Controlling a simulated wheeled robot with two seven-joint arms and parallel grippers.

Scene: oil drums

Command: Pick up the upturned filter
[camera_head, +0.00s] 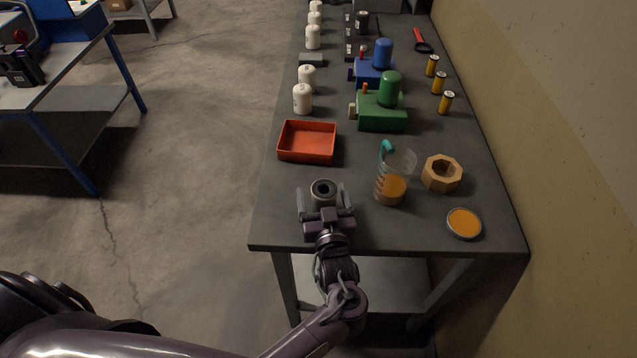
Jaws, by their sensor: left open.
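The upturned filter (323,187) stands near the table's front edge, its open end with a dark central hole facing up. My left gripper (322,192) is open at the filter, with one finger on each side of it. Whether either finger touches the filter I cannot tell. The gripper body hides the filter's near lower part. My right gripper is not in view.
A red tray (307,158) lies just beyond the filter. To the right are a jug of amber liquid (391,188), a wooden octagonal ring (441,184) and a round orange-filled dish (464,223). Several white filters (302,100) and a green housing (381,118) stand farther back.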

